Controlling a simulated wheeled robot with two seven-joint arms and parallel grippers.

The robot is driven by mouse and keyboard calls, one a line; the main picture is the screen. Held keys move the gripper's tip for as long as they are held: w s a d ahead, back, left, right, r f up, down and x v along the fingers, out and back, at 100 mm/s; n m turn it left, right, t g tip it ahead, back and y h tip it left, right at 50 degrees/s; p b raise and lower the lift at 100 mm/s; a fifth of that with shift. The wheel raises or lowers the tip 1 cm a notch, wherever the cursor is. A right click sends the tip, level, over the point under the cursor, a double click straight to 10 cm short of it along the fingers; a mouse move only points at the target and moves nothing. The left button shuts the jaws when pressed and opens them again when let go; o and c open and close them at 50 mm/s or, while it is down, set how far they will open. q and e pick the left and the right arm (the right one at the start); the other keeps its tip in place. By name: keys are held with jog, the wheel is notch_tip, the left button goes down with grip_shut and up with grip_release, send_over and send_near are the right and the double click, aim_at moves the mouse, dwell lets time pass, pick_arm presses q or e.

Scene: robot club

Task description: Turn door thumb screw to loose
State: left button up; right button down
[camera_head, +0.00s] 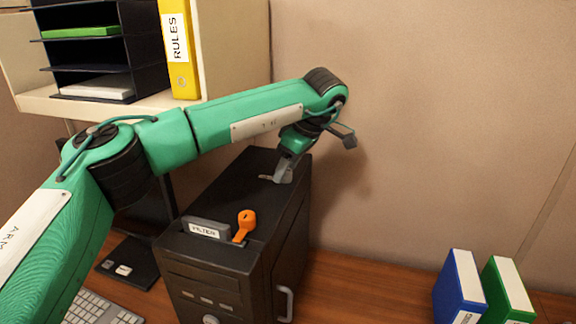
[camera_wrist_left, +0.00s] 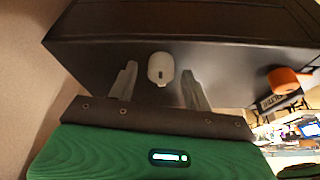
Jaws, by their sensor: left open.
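The black computer tower (camera_head: 228,215) stands on the desk, with a grey handle (camera_head: 285,303) on its right side. My left gripper (camera_head: 277,179) reaches down at the back of the tower's top. In the left wrist view its two grey fingers (camera_wrist_left: 158,82) are spread apart. A pale rounded thumb screw (camera_wrist_left: 160,64) with a dark slot shows between the fingers against the black case. I cannot tell whether they touch it. In the head view the screw cannot be made out. My right gripper is out of view.
An orange key-shaped tool (camera_head: 246,222) and a filter box (camera_head: 206,229) are on the tower's top front. A shelf with black trays (camera_head: 100,50) and a yellow binder (camera_head: 180,50) stands behind my arm. Blue (camera_head: 460,288) and green binders (camera_head: 506,292) stand at right.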

pick_arm(q)
jog(key=shift+d+r, duration=0.2)
jog(key=shift+r, duration=0.3)
jog(key=b+v, duration=0.1)
jog(key=v, duration=1.1)
jog(key=shift+r, duration=0.4)
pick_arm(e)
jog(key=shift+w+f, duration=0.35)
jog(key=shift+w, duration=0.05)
pick_arm(q)
jog(key=shift+s+d, duration=0.1)
